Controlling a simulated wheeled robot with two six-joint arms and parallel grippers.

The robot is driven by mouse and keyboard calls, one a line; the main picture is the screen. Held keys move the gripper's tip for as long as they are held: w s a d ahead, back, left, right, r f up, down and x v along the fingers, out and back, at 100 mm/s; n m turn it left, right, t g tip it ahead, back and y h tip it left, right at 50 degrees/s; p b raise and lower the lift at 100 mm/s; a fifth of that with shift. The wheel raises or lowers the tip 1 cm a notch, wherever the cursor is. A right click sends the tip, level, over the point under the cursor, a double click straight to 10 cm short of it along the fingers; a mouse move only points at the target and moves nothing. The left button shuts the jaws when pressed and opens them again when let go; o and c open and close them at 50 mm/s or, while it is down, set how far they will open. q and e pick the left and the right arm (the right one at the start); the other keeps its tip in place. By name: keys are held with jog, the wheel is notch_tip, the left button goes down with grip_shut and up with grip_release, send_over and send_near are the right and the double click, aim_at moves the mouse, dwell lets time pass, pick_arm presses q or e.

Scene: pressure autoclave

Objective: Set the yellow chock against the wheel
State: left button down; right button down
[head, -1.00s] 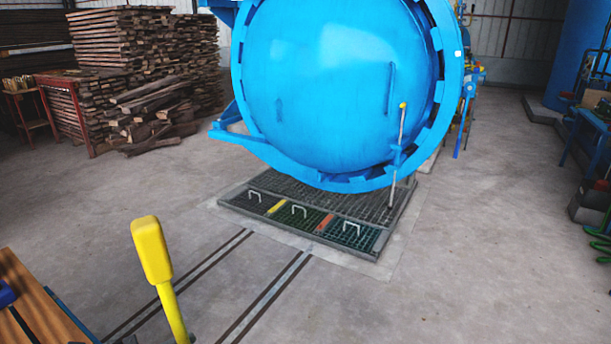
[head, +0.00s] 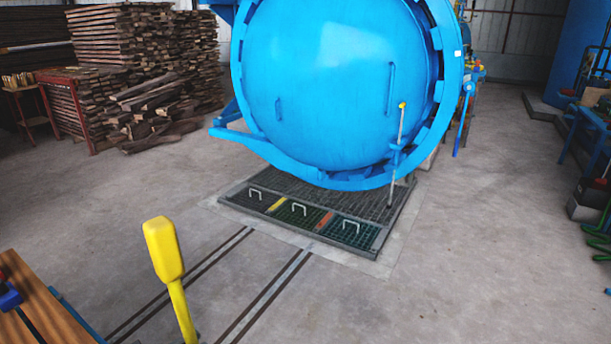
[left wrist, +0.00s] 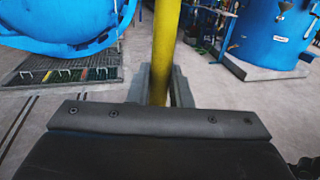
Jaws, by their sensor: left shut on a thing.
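The yellow chock (head: 163,249) shows in the head view at the lower left as a yellow block on a yellow rod, tilted a little. In the left wrist view, the yellow rod (left wrist: 165,45) runs up between the fingers of my left gripper (left wrist: 162,86), which is shut on it. The chock is held up in front of the floor, apart from other things. The rod's lower end is hidden. No wheel can be made out in either view. My right gripper is in neither view.
A wooden-topped stand (head: 40,310) with a blue frame is close at the lower left. Dark rails (head: 262,298) run along the floor to a grated pit (head: 300,222) below the big blue autoclave door (head: 335,90). Timber stacks (head: 150,60) stand behind left.

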pick_arm(q)
jog(key=shift+r+n+t+y, duration=0.25)
jog(key=shift+n+t+y, duration=0.55)
jog(key=shift+y, duration=0.2)
jog(key=shift+a+r+n+t+y, duration=0.3)
jog(key=shift+a+n+t+y, duration=0.05)
jog(key=shift+n+t+y, duration=0.4)
jog(key=shift+s, duration=0.15)
